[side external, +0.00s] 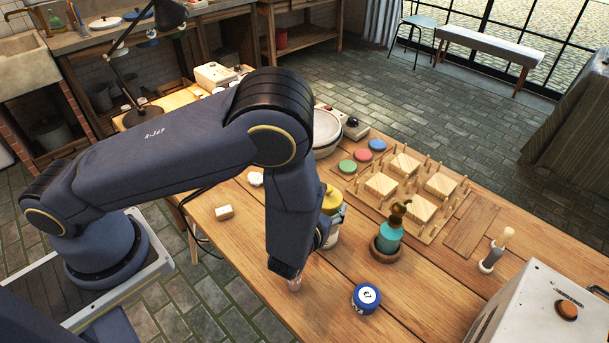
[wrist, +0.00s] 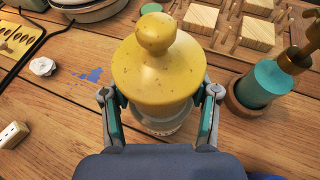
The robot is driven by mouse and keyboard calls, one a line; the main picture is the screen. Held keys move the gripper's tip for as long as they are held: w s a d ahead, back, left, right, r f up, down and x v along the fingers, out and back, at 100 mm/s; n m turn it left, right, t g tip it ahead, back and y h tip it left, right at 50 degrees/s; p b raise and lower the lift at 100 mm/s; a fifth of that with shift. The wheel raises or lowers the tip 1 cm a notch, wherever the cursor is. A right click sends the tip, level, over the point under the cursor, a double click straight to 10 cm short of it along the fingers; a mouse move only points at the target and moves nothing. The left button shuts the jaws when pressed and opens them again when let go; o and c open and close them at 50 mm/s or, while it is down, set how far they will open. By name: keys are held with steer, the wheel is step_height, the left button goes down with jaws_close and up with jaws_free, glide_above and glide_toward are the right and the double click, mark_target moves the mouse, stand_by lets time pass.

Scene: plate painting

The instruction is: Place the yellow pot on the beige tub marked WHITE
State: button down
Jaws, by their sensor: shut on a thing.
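The yellow pot (wrist: 160,72), with its round knob up, sits between the two fingers of my gripper (wrist: 162,108) in the wrist view. My gripper is shut on it. In the side view the yellow pot (side external: 331,198) shows at the right of my forearm, which hides most of the gripper. A pale body (wrist: 163,128) with small unreadable marks shows directly below the yellow top. I cannot tell whether it is part of the pot or the beige tub under it. No readable WHITE label shows.
A teal bottle (side external: 388,236) in a brown dish stands to the right. A blue tub (side external: 366,297) stands near the front. A pegged board with wooden blocks (side external: 405,190) lies behind. A white lump (wrist: 42,66) and a pale block (side external: 224,212) lie left. The front right tabletop is partly clear.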

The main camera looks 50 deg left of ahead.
steer(key=shift+f, duration=0.15)
steer(key=shift+c, duration=1.4)
jaws_free()
steer(key=shift+f, duration=0.15)
